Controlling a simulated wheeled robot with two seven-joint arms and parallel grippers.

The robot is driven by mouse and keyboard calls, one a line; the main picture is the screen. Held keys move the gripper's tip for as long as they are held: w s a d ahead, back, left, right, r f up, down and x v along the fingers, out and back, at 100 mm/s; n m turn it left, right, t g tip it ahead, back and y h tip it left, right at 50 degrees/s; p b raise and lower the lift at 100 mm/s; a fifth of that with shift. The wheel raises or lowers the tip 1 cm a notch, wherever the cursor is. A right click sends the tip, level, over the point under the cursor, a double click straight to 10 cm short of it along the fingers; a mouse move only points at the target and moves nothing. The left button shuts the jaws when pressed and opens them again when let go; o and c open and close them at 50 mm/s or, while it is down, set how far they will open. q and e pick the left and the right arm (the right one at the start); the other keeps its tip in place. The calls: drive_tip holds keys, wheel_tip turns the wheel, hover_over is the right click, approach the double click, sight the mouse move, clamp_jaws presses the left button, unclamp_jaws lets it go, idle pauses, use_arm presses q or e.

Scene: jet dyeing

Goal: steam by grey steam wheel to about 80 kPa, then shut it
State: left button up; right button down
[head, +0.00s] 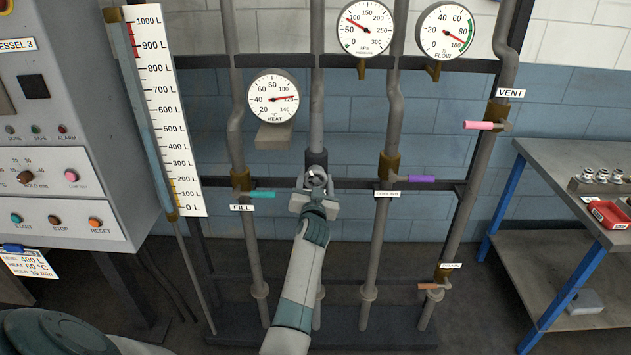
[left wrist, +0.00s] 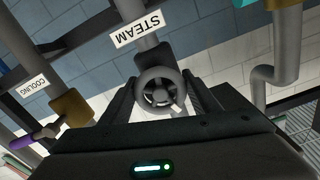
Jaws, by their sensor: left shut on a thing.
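The grey steam wheel (head: 317,175) sits on the middle pipe in the head view. In the left wrist view the wheel (left wrist: 160,90) shows under the STEAM label (left wrist: 138,29). My left gripper (head: 316,184) is at the wheel, shut on it with one finger on each side. The gripper hides part of the wheel in the head view. The pressure gauge (head: 364,27), marked in kPa from 0 to 300, has its red needle pointing up and left, between 50 and 100. My right gripper is not in view.
The heat gauge (head: 273,97) needle points near 120. The flow gauge (head: 444,30) stands at upper right. The teal fill handle (head: 262,194) and purple cooling handle (head: 421,178) flank the wheel. A control cabinet (head: 60,120) is at left, a workbench (head: 570,160) at right.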

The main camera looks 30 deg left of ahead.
use_arm(q)
drive_tip(key=m, duration=0.3)
drive_tip(key=shift+r+m, duration=0.1)
drive_tip(key=shift+m, duration=0.7)
drive_tip(key=shift+a, duration=0.1)
drive_tip(key=o, duration=1)
drive_tip(key=shift+o, duration=0.2)
drive_tip(key=shift+f+b+v, duration=0.2)
drive_tip(key=shift+b+v, duration=0.15)
drive_tip(key=shift+v, duration=0.55)
drive_tip(key=b+v, duration=0.3)
drive_tip(key=v, duration=1.2)
drive_tip(key=shift+s+d, duration=0.2)
drive_tip(key=shift+d, duration=0.1)
